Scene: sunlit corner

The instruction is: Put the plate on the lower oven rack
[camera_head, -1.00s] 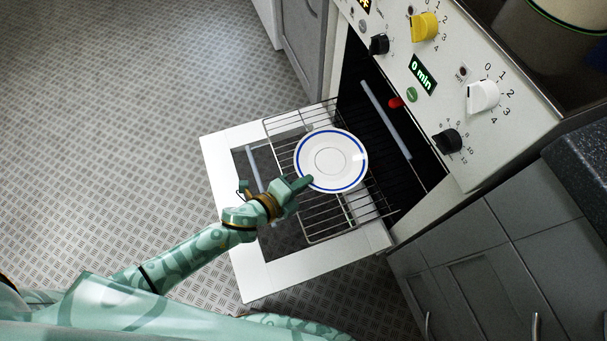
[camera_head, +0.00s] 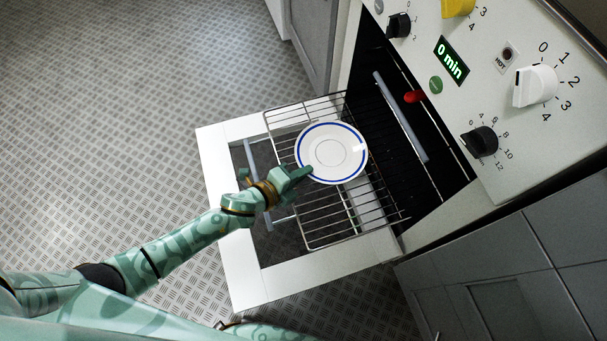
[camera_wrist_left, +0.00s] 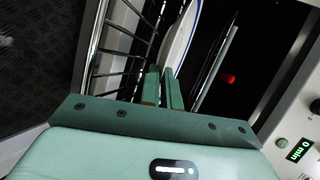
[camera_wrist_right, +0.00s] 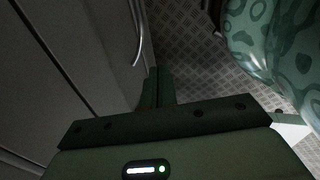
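A white plate with a blue rim (camera_head: 332,153) lies flat over a wire oven rack (camera_head: 325,227) that is pulled out above the open oven door. My left gripper (camera_head: 304,174) is at the plate's near-left edge. In the left wrist view my left fingers (camera_wrist_left: 163,88) are close together with the plate's edge (camera_wrist_left: 181,40) between them. I cannot tell whether the plate touches the wires. My right gripper shows only in the right wrist view (camera_wrist_right: 159,87), its fingers together, empty, away from the oven.
The white-framed oven door (camera_head: 262,284) is folded down under the rack. The dark oven cavity (camera_head: 385,110) is open to the right, below a control panel with knobs (camera_head: 536,86). Grey cabinets (camera_head: 500,265) stand at lower right. The metal-patterned floor (camera_head: 120,110) is clear at left.

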